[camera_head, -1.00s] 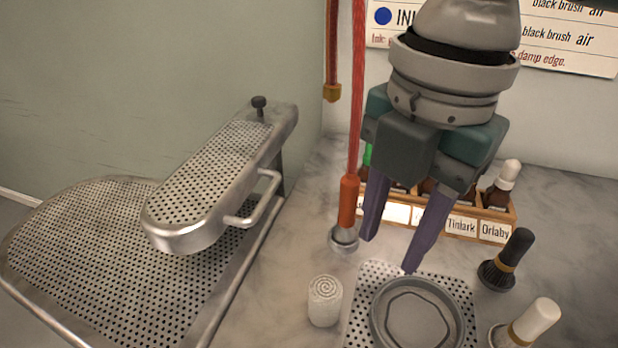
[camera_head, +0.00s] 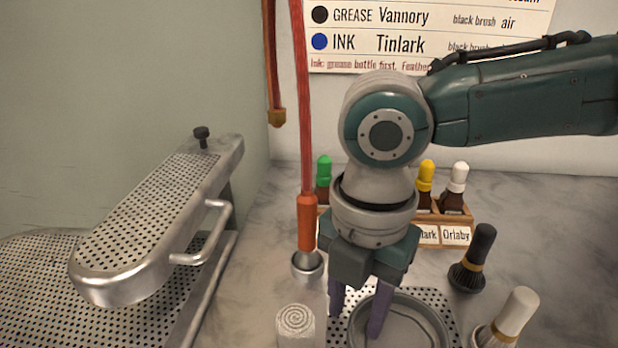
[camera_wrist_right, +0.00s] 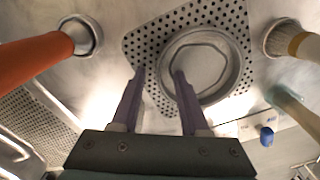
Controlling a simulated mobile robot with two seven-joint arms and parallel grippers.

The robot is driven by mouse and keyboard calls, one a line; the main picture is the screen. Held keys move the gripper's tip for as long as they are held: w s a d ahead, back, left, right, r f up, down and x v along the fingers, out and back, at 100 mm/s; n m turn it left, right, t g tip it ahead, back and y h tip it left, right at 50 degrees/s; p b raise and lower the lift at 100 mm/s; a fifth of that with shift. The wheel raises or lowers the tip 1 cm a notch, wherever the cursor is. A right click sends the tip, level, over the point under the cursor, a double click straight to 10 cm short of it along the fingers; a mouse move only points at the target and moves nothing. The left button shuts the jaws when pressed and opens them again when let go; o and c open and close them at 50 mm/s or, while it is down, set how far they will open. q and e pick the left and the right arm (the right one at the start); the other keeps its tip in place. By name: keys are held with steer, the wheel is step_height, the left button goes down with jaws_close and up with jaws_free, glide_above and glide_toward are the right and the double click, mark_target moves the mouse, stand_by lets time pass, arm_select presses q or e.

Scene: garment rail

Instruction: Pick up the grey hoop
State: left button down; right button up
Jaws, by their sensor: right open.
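The grey hoop (camera_head: 412,298) is a round, flat ring lying on a small perforated plate (camera_head: 437,297) at the front of the marble counter. A faint angular outline shows inside it. My right gripper (camera_head: 355,325) is open and points down at the hoop's left side, with one finger near its outer edge and the other over its inside. In the right wrist view the hoop (camera_wrist_right: 238,62) lies just beyond the two fingertips (camera_wrist_right: 160,72), with its near-left rim around the gap between them. Contact cannot be told. My left gripper is not in view.
A rolled white cloth (camera_head: 296,325) and an orange nozzle (camera_head: 307,222) in a metal cup stand left of the hoop. A black brush (camera_head: 472,260) and a white-handled brush (camera_head: 508,318) stand right. A bottle rack (camera_head: 455,236) is behind; a perforated pressing board (camera_head: 150,215) is at left.

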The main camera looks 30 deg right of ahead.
jaws_close()
stand_by(0.3)
stand_by(0.4)
